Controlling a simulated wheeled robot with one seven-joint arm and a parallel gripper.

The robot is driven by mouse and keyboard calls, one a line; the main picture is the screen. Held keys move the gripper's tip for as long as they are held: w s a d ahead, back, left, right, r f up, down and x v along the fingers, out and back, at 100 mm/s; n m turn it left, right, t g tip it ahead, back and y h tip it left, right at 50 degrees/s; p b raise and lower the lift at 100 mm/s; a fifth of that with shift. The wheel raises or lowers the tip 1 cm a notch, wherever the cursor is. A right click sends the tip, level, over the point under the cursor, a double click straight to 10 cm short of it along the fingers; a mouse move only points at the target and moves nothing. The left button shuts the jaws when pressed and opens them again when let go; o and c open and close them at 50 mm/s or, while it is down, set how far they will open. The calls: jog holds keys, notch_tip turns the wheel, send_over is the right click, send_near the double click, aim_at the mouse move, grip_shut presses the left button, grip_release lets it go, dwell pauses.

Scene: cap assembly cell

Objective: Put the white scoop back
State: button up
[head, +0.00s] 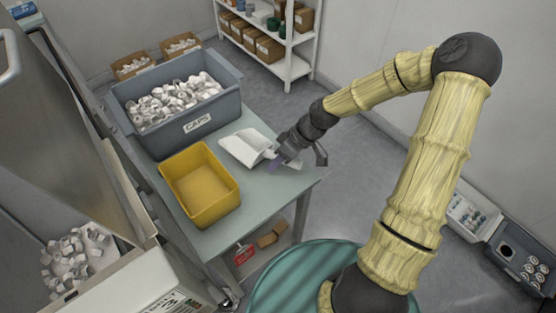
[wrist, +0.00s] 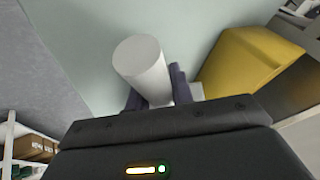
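The white scoop (head: 243,147) is at the right side of the grey-green table, between the caps bin and the table's right edge. Its open pan points left, toward the bin. My gripper (head: 274,163) is at the scoop's handle end. In the wrist view the scoop's white round handle (wrist: 144,66) stands between the two dark fingers of my gripper (wrist: 158,97), with a finger against each side. My gripper is shut on the handle. The pan is mostly hidden behind the gripper body there. Whether the scoop touches the table cannot be told.
A grey bin labelled CAPS (head: 197,125), full of white caps, stands on the table (head: 280,200) at the back. An empty yellow bin (head: 205,205) is in front of it and also shows in the wrist view (wrist: 240,60). A metal machine stands left.

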jog(key=o, duration=0.4)
jog(key=shift+o, duration=0.2)
jog(key=shift+d, duration=0.1)
jog(key=shift+w+d+r, duration=0.1)
jog(key=shift+d+r, duration=0.1)
jog(key=shift+r, duration=0.25)
jog(key=p+v, duration=0.2)
jog(key=v, duration=0.9)
jog(key=shift+r, duration=0.15)
